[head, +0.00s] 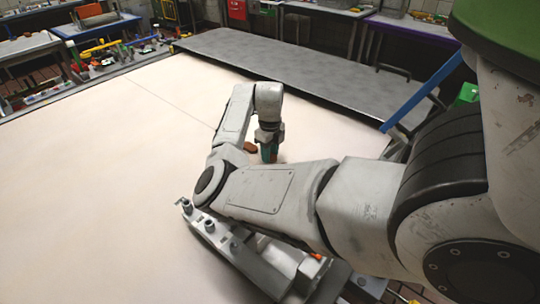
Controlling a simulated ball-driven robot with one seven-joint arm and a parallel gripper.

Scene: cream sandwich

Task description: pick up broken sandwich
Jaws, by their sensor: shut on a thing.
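My gripper (268,153) points down at the pale table, at the far end of my arm. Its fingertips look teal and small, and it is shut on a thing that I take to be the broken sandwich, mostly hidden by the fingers. A small brown rounded piece (249,147) shows just left of the fingers, low by the table surface. I cannot tell whether this piece is part of what is held or lies apart on the table.
The broad pale table (110,170) is clear to the left. A long grey metal counter (300,75) runs along its far edge. A grey metal fixture (225,240) stands under my arm at the near edge. Cluttered benches (85,65) line the back left.

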